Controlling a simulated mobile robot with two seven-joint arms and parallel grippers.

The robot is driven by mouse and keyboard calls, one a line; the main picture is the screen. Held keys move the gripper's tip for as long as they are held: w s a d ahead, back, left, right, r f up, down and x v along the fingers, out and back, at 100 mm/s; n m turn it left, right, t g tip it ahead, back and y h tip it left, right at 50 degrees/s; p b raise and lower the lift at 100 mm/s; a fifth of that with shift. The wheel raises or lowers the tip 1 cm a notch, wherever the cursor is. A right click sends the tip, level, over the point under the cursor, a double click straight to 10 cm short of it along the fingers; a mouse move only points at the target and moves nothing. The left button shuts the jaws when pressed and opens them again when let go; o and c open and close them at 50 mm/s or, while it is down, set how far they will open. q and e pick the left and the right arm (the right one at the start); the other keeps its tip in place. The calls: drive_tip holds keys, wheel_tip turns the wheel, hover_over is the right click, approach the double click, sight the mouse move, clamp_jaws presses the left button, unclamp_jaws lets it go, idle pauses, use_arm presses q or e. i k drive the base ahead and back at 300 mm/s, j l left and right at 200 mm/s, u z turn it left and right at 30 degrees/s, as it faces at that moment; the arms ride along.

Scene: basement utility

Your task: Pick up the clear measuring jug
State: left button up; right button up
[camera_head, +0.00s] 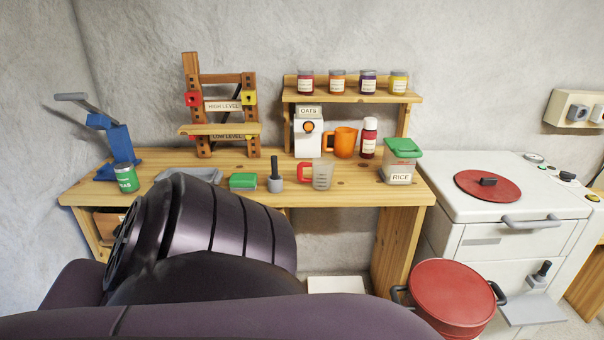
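The clear measuring jug (323,175) stands upright near the front edge of the wooden workbench (350,188). It is see-through grey with a red handle on its left side. Nothing covers it in this view. Neither of my grippers shows in the head view. Dark purple parts of my own arm fill the lower left and hide part of the bench front.
Behind are an oats box (307,137), an orange jug (345,142) and a red bottle (369,138). A rice container (400,162) stands right, and a red pot (452,293) lower right.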

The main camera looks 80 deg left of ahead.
sight(323, 168)
drive_tip(key=u, duration=2.4)
